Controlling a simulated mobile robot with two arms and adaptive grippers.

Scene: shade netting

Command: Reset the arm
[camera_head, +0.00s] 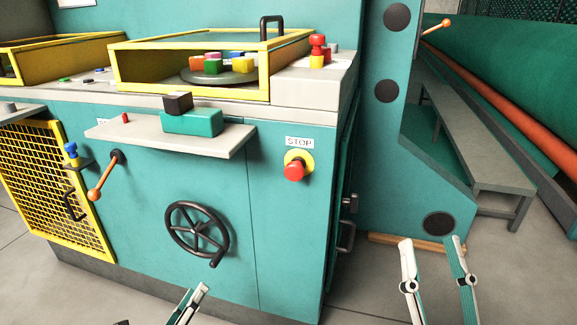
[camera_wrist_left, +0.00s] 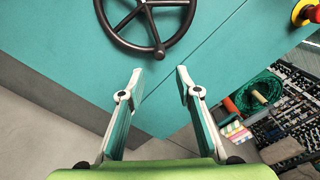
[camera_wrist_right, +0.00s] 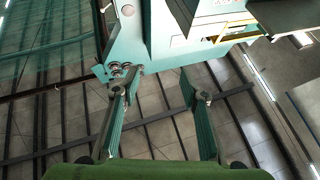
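My left gripper (camera_wrist_left: 159,72) is open and empty in the left wrist view, its fingers apart below a black handwheel (camera_wrist_left: 148,22). In the head view only part of it shows at the bottom edge, in front of the teal machine (camera_head: 135,225). My right gripper (camera_head: 429,240) is open and empty at the lower right of the head view, above the floor and right of the machine. In the right wrist view its two fingers stand apart with nothing between them.
A red STOP button (camera_head: 293,171) and an orange-knobbed lever (camera_head: 104,178) are on the machine front. A shelf (camera_head: 233,143) holds a teal block (camera_head: 193,122). A yellow-framed tray (camera_head: 150,85) sits on top. A grey bench (camera_head: 470,135) stands at right.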

